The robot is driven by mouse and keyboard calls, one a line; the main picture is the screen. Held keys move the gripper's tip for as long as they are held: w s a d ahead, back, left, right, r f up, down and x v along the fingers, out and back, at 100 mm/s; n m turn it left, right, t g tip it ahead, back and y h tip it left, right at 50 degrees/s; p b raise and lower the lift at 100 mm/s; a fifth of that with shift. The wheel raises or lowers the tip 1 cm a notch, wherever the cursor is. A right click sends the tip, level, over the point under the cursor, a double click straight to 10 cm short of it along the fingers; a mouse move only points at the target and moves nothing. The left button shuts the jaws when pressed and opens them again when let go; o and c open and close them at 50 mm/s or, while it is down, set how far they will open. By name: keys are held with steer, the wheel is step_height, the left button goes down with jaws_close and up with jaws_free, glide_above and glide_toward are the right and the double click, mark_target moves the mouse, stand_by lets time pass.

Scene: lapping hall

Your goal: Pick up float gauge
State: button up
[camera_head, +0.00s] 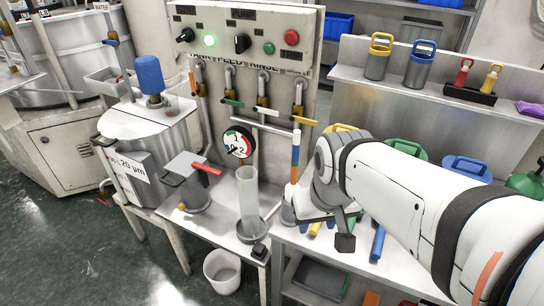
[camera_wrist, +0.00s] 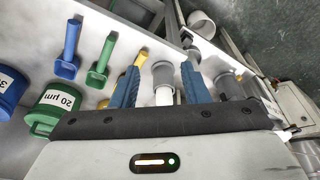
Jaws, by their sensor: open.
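The float gauge (camera_head: 295,155) appears to be the slim upright rod with orange, blue and white bands on the bench, left of my arm in the head view. Its foot is partly hidden by my gripper. In the wrist view, my gripper (camera_wrist: 160,72) has its two blue fingers spread apart. A white round piece (camera_wrist: 164,95), likely the gauge's rod, shows between the fingers, in front of a grey cylindrical holder (camera_wrist: 163,73). I cannot tell whether either finger touches it.
A clear cylinder (camera_head: 248,197) stands left of the gauge, below a panel with taps and a dial (camera_head: 239,142). Blue (camera_wrist: 69,48) and green (camera_wrist: 101,60) scoops and lidded pots (camera_wrist: 50,112) lie close by. A white bucket (camera_head: 222,271) is on the floor.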

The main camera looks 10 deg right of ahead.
mark_target(299, 140)
steer(key=w+d+r+n+t+y+p, duration=0.1)
steer(key=w+r+n, duration=0.1)
steer(key=w+r, duration=0.45)
steer(key=w+r+n+t+p, duration=0.1)
steer(key=w+r+p, duration=0.15)
steer(key=w, duration=0.75)
steer(key=shift+n, duration=0.3)
steer(key=x, duration=0.2)
steer(key=w+x, duration=0.1)
steer(key=x, duration=0.4)
steer(key=shift+w+a+r, duration=0.1)
steer(key=shift+w+r, duration=0.1)
steer(key=shift+r, duration=0.1)
steer(key=shift+w+f, duration=0.15)
steer(key=shift+f, duration=0.25)
jaws_close()
steer(key=shift+r, duration=0.1)
